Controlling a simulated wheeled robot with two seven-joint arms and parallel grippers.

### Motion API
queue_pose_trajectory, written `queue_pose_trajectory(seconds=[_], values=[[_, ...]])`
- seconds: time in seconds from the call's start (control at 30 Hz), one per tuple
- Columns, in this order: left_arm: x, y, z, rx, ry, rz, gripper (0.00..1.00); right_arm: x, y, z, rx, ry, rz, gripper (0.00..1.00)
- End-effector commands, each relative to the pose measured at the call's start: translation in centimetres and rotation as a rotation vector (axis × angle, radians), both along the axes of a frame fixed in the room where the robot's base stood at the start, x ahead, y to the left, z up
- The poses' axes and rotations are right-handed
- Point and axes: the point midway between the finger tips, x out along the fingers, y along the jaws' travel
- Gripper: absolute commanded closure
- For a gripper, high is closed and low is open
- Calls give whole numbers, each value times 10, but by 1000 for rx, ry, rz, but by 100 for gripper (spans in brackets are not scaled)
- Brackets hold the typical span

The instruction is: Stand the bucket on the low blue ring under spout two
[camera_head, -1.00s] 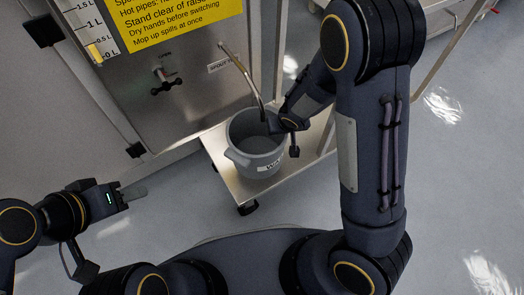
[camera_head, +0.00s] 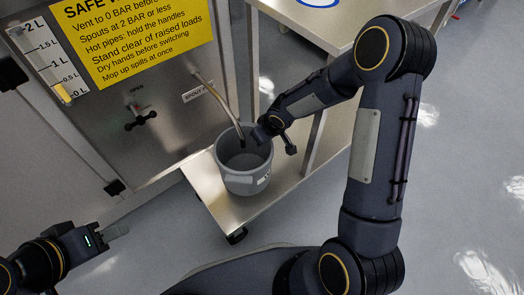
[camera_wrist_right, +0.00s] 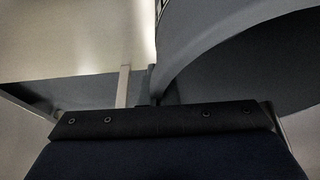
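The grey bucket (camera_head: 238,183) with a white label is upright over the low steel shelf (camera_head: 213,198). I cannot tell whether its base touches the shelf. The curved spout (camera_head: 215,94) ends over the bucket's mouth. The tag beside it is partly legible. My right gripper (camera_head: 263,132) is at the bucket's far right rim and appears shut on it; its fingertips are mostly hidden. In the right wrist view the bucket's curved wall (camera_wrist_right: 220,38) passes close to the dark finger. No low blue ring shows. My left gripper (camera_head: 118,230) is at lower left, away from the bucket, holding nothing visible.
A higher steel table (camera_head: 290,22) bears a blue ring mark (camera_head: 322,2) at the top. Its leg (camera_head: 314,143) stands right of the bucket. The steel panel (camera_head: 95,125) carries a tap handle (camera_head: 140,119), a level gauge and a yellow sign. Floor is open at right.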

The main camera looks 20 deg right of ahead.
Motion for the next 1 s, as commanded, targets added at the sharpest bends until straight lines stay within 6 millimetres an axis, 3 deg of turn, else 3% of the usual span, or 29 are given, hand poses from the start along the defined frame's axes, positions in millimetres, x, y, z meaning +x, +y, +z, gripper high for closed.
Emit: queue_pose_trajectory(seconds=[0.3, 0.7, 0.87, 1.0], values=[[0, 0, -26, 0, 0, 0, 60, 1, 1, -46, 2, -2, 0, 100], [0, 0, -28, 0, 0, 0, 60, 1, 1, -50, 1, -3, -1, 100], [0, 0, -26, 0, 0, 0, 60, 0, 0, -48, 0, 0, -1, 78], [0, 0, -26, 0, 0, 0, 60, 0, 0, -48, 0, 0, -1, 77]])
